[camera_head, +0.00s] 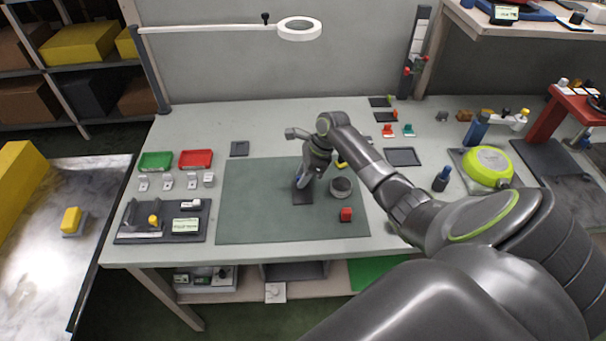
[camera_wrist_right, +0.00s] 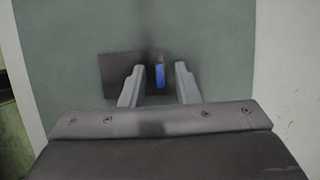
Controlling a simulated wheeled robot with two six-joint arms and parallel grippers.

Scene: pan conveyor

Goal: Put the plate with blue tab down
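The plate with the blue tab is a dark, flat square plate (camera_head: 302,198), seen on the green mat in the head view, partly behind my right gripper. In the right wrist view the dark plate (camera_wrist_right: 116,76) lies below the fingers, and its blue tab (camera_wrist_right: 160,76) stands between them. My right gripper (camera_head: 301,184) points down over the plate. Its two fingers (camera_wrist_right: 160,82) are apart, with a visible gap on each side of the tab, so it is open. My left gripper is not in view.
On the green mat (camera_head: 250,215), a round grey part (camera_head: 341,188) and a red block (camera_head: 346,215) stand right of the gripper. Green (camera_head: 156,161) and red trays (camera_head: 195,159) and a dark fixture (camera_head: 160,222) lie left. The mat's left half is clear.

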